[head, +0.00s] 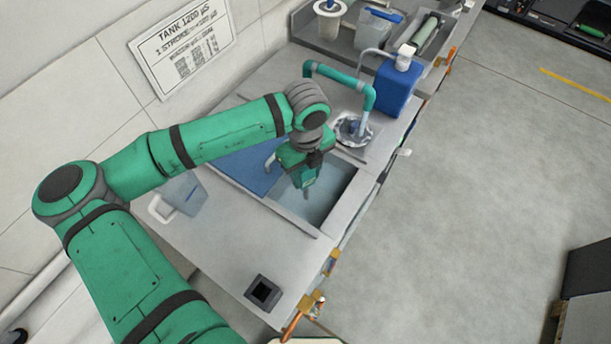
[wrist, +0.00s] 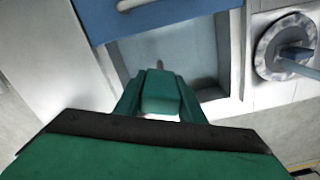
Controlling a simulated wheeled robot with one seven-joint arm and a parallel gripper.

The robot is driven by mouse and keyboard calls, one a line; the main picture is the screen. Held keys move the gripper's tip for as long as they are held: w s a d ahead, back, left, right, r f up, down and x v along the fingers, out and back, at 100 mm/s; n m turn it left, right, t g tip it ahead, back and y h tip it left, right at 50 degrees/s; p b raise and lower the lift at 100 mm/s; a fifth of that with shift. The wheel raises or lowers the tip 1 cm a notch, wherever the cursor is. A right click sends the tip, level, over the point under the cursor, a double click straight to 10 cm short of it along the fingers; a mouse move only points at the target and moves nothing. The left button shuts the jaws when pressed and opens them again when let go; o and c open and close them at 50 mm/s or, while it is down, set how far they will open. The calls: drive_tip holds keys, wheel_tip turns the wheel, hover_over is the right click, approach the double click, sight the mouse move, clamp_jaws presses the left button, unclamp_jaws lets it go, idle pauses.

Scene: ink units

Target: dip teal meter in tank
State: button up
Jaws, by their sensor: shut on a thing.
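The teal meter (wrist: 161,92) is between my gripper's fingers in the wrist view, its thin grey tip pointing away from me. My gripper (head: 307,180) is shut on it and points down over the open part of the tank (head: 340,196) in the head view. The tank's pale bottom and grey walls also show in the wrist view (wrist: 228,60). A blue lid (head: 247,170) covers the left part of the tank; it also shows in the wrist view (wrist: 165,18). I cannot tell whether the meter's tip touches the liquid.
A teal spout (head: 340,77) arches over a round drain (head: 350,128) behind the tank. A blue jug (head: 395,88) stands beside it. A clear pitcher (head: 183,192) stands left of the lid. A black square holder (head: 263,291) sits at the counter's near end, with bare counter around it.

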drive_tip(key=shift+r, duration=6.25)
drive_tip(key=shift+f, duration=0.1)
